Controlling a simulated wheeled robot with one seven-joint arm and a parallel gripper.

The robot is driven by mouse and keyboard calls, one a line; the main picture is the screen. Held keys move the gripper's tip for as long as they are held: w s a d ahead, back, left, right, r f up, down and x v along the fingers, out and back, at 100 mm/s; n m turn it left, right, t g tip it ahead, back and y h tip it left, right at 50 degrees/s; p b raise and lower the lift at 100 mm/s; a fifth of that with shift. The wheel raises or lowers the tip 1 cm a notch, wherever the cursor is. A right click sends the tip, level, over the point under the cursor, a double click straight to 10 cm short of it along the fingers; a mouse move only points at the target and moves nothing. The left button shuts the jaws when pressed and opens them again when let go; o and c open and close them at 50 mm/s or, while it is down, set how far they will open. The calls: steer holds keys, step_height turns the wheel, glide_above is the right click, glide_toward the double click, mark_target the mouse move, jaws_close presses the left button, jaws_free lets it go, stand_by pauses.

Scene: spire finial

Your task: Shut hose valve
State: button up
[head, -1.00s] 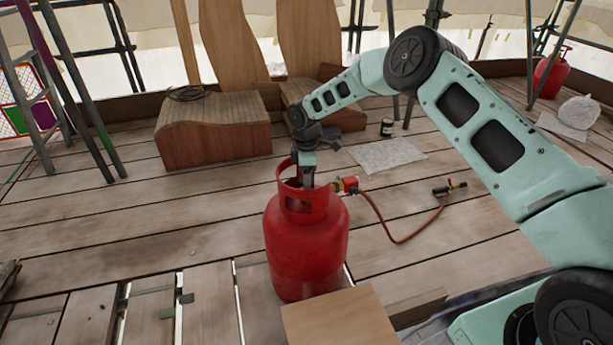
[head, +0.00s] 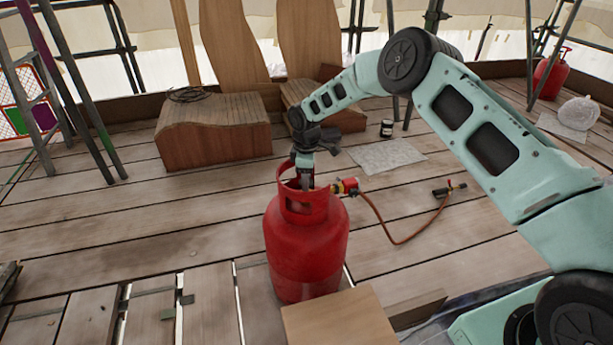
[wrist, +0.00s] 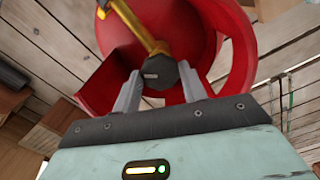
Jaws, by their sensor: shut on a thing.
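A red gas cylinder (head: 306,250) stands upright on the plank floor, with a red collar around its top. In the wrist view, a dark knob (wrist: 160,73) on a brass valve stem (wrist: 138,25) sits inside the red collar (wrist: 215,40). My gripper (wrist: 160,90) reaches down into the collar, and its two fingers are shut on the dark knob, one on each side. In the head view the collar partly hides the fingers (head: 305,183). A red regulator (head: 346,187) sits at the collar's right side, and an orange hose (head: 385,232) runs from it to a torch (head: 449,189) on the floor.
A cardboard-coloured box (head: 338,318) stands close in front of the cylinder. A wooden bench (head: 213,135) stands behind left, and a dark jar (head: 387,128) and a pale sheet (head: 387,155) lie behind right. The planks left of the cylinder are mostly clear.

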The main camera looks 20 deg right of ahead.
steer(key=m+p, duration=0.1)
steer(key=m, duration=0.4)
steer(key=shift+m, duration=0.3)
steer(key=m, duration=0.4)
steer(key=shift+m, duration=0.3)
steer(key=shift+p, duration=0.3)
steer(key=o, duration=1)
steer(key=shift+r, duration=0.1)
step_height(320, 180, up, 17)
steer(key=shift+r+p, duration=0.1)
steer(key=shift+p, duration=0.9)
